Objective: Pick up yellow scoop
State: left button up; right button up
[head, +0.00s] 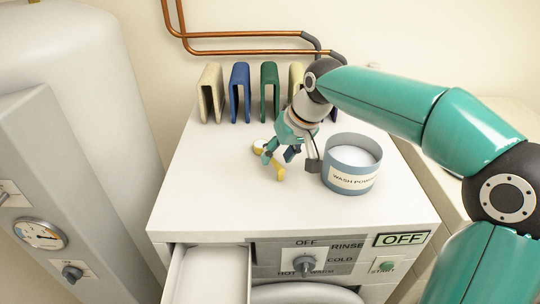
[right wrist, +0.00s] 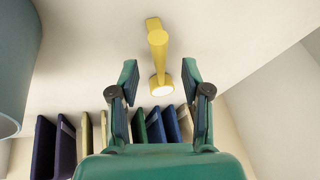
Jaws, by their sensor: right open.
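The yellow scoop (head: 279,173) lies on the white top of the washing machine (head: 215,205), left of the wash powder tub. My right gripper (head: 280,154) is over it and covers its middle in the head view. In the right wrist view the scoop (right wrist: 158,50) lies lengthwise, with its round pale-faced cup toward the gripper. There the open right gripper (right wrist: 160,76) has one finger on each side of the scoop, with gaps visible on both sides. My left gripper is not in view.
The blue-grey wash powder tub (head: 349,181) stands close to the right of my gripper. Several upright folded items (head: 240,92) line the back, coloured beige, blue and green. A drawer (head: 207,275) is open at the front left. The front left top is clear.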

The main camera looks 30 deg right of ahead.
aim_at(276, 160)
jog(key=shift+x, duration=1.1)
grip_shut()
jog(key=shift+r, duration=0.1)
notch_tip(276, 160, up, 10)
